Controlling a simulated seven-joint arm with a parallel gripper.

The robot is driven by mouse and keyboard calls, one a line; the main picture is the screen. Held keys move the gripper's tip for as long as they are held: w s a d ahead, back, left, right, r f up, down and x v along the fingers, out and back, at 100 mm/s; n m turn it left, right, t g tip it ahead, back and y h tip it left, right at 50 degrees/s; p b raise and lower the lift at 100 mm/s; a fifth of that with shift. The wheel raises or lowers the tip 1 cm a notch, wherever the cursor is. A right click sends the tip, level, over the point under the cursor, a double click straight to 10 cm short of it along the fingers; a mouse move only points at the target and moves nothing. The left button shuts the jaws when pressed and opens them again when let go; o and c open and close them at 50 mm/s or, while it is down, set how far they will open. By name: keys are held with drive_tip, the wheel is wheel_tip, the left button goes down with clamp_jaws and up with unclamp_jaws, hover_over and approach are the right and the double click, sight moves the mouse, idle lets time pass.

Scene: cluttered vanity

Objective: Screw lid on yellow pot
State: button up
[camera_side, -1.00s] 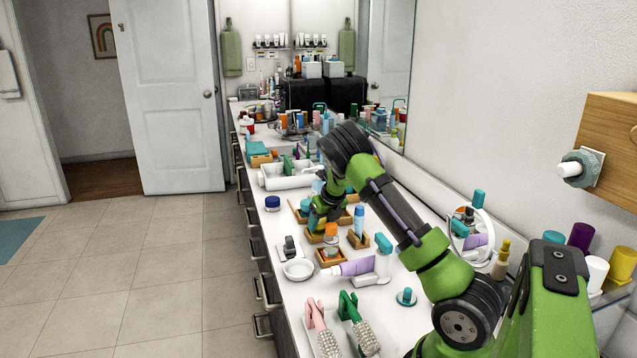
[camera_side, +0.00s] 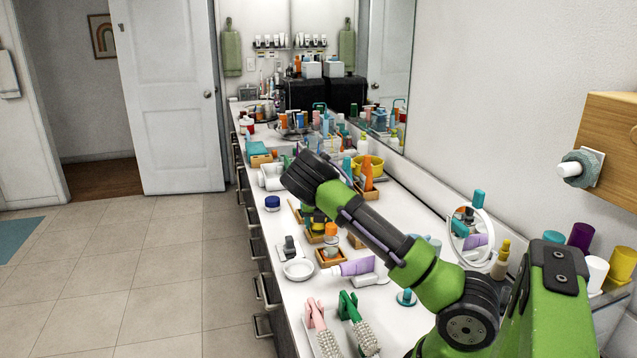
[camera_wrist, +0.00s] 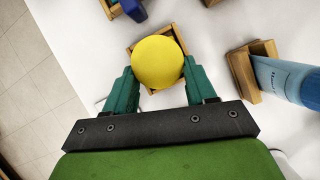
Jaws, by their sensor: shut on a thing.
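In the wrist view a smooth round yellow lid (camera_wrist: 158,62) sits between the two teal fingers of my gripper (camera_wrist: 160,75), which is shut on it. The lid is over a small square wooden holder (camera_wrist: 177,35). The yellow pot's body cannot be made out under the lid, so I cannot tell how the lid is seated. In the side view my arm mostly hides the gripper and the lid.
A blue bottle (camera_wrist: 290,80) in a wooden holder (camera_wrist: 243,72) stands close to the right of my gripper. A dark blue item (camera_wrist: 133,9) is at the top left. In the side view a white bowl (camera_side: 298,270) and a blue jar (camera_side: 272,203) stand near the counter's front edge.

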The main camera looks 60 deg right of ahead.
drive_tip(key=shift+a, duration=0.1)
drive_tip(key=shift+w+f+m+g, duration=0.15)
drive_tip(key=shift+m+g, duration=0.1)
drive_tip(key=shift+m, duration=0.35)
drive_tip(key=shift+w+r+m+g, duration=0.1)
drive_tip(key=shift+m+g, duration=0.15)
drive_tip(key=shift+m, duration=0.35)
drive_tip(key=o, duration=1.6)
drive_tip(key=shift+o, duration=0.2)
drive_tip(key=shift+s+r, duration=0.1)
drive_tip(key=shift+r, duration=3.5)
